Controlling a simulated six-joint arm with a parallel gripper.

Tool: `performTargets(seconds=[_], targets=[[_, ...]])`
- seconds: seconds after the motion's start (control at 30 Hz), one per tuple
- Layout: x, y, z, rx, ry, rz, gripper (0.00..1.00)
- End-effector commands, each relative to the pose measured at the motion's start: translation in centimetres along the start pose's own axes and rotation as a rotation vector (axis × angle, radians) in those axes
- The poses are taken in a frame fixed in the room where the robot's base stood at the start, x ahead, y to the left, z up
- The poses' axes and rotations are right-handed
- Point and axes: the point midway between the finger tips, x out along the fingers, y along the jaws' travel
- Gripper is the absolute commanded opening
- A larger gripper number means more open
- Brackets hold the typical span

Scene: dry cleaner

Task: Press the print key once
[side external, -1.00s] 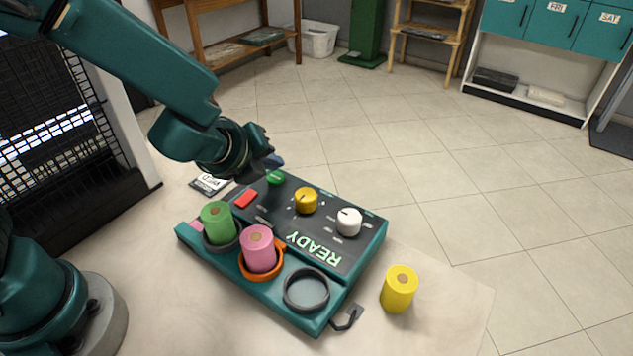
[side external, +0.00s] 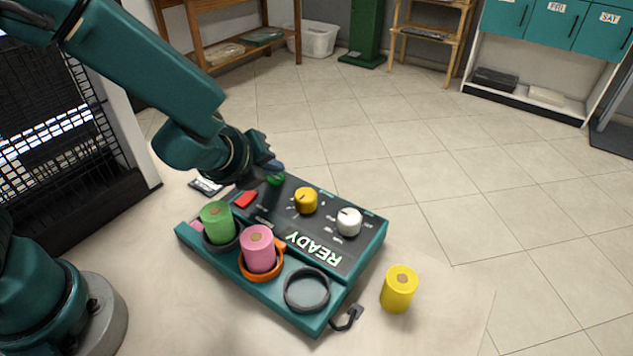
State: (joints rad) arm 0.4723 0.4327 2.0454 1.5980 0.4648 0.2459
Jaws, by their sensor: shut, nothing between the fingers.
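The teal control panel (side external: 365,238) lies on the pale worktop, its display reading READY (side external: 313,248). It carries a round green button (side external: 276,180) and a red rectangular key (side external: 246,199) at its far left end. The small print beside them is too small to read, so I cannot tell by label which is the print key. My gripper (side external: 274,168) is shut and empty, pointing down with its tips right at the green button and partly covering it. I cannot tell whether the tips touch it. The red key is uncovered, just left of the gripper.
A yellow knob (side external: 306,200) and a white knob (side external: 349,222) stand on the panel. A green roll (side external: 217,222) and a pink roll (side external: 258,249) sit in front holders; the right holder (side external: 307,290) is empty. A yellow roll (side external: 398,289) stands right of the panel. A card (side external: 205,187) lies behind.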

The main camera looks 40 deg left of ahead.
Motion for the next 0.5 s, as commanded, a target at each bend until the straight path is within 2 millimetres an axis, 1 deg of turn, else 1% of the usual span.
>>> performTargets(seconds=[0.5], targets=[[0.42, 0.33, -0.31, 0.002, 0.0, 0.001, 0.0]])
